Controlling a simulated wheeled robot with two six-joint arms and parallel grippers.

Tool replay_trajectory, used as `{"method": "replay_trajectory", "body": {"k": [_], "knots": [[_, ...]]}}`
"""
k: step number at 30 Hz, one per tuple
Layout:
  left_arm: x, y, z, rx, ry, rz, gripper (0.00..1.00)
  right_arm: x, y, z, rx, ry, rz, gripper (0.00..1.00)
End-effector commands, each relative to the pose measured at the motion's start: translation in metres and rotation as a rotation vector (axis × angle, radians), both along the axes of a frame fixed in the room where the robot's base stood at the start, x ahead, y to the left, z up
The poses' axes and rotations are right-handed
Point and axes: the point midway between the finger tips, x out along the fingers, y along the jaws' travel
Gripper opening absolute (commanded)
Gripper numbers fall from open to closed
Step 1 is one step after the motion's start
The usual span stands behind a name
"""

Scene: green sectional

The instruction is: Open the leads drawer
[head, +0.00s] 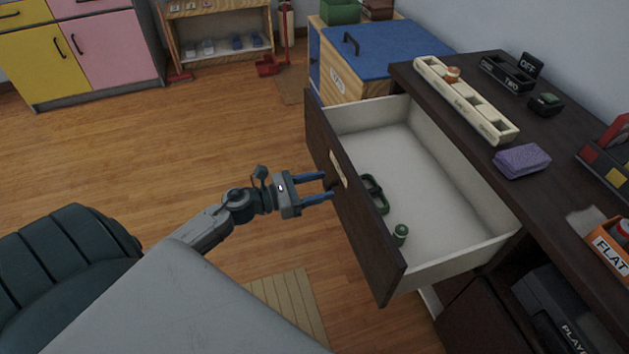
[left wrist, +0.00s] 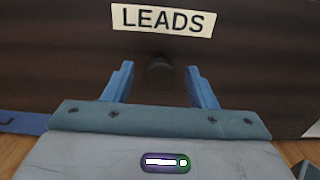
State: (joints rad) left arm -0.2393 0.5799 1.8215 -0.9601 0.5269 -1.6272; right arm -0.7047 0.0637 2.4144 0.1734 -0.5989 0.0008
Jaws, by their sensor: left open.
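The leads drawer (head: 352,215) is pulled well out of the dark desk in the head view. Its front is dark wood and its inside is white. A dark green tray-like item (head: 374,194) and a small green cylinder (head: 400,234) lie inside it. The LEADS label (left wrist: 163,19) shows on the front in the left wrist view. Below the label is a dark round knob (left wrist: 160,72). My left gripper (head: 331,187) is open, with its blue fingers on either side of the knob and pointing at the drawer front. My right gripper is not in view.
The dark desk top (head: 450,75) holds a cream compartment tray (head: 465,100), a purple cloth (head: 522,161) and an orange FLAT box (head: 607,245). A blue-topped wooden cabinet (head: 375,50) stands behind the drawer. The wooden floor left of the drawer is mostly clear.

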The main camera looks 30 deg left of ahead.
Motion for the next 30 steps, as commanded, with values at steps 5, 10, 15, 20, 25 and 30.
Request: {"method": "replay_trajectory", "body": {"k": [5,10,15,20,25,30], "knots": [[-0.007,0.006,-0.002,0.003,0.002,-0.002,0.52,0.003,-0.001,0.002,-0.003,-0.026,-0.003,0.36],[-0.024,0.018,-0.003,0.005,0.005,-0.002,0.52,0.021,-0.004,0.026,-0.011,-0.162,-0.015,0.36],[-0.041,0.032,-0.001,0.003,0.004,-0.003,0.52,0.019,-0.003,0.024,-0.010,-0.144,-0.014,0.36],[-0.057,0.043,0.000,0.002,0.006,-0.002,0.52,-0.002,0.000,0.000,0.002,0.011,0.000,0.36],[-0.071,0.055,0.002,0.001,0.005,-0.001,0.52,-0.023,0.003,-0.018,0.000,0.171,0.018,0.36],[-0.081,0.063,0.001,0.000,0.004,-0.001,0.52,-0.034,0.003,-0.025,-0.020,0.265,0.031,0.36]]}}
